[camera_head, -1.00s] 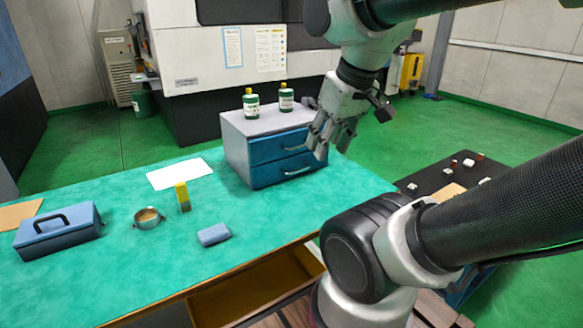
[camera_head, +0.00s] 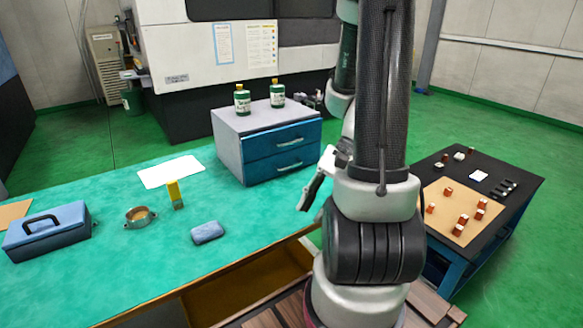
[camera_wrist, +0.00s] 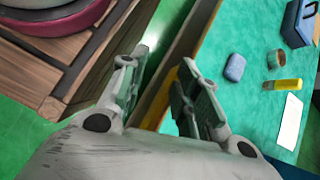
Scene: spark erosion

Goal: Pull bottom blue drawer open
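The bottom blue drawer (camera_head: 282,163) is the lower of two blue fronts in a grey cabinet on the teal table. My gripper (camera_head: 318,180) is right of the cabinet in the head view, partly hidden behind my arm and apart from the handle. In the wrist view, my gripper (camera_wrist: 155,80) has its fingers spread with nothing between them, over the table's edge. The cabinet is not in the wrist view.
Two green-and-white bottles (camera_head: 242,100) stand on the cabinet. A blue toolbox (camera_head: 47,232), round metal dish (camera_head: 140,216), yellow item (camera_head: 175,193) and blue block (camera_head: 207,232) lie on the teal table (camera_head: 110,265). A dark side table (camera_head: 520,170) with small parts stands right.

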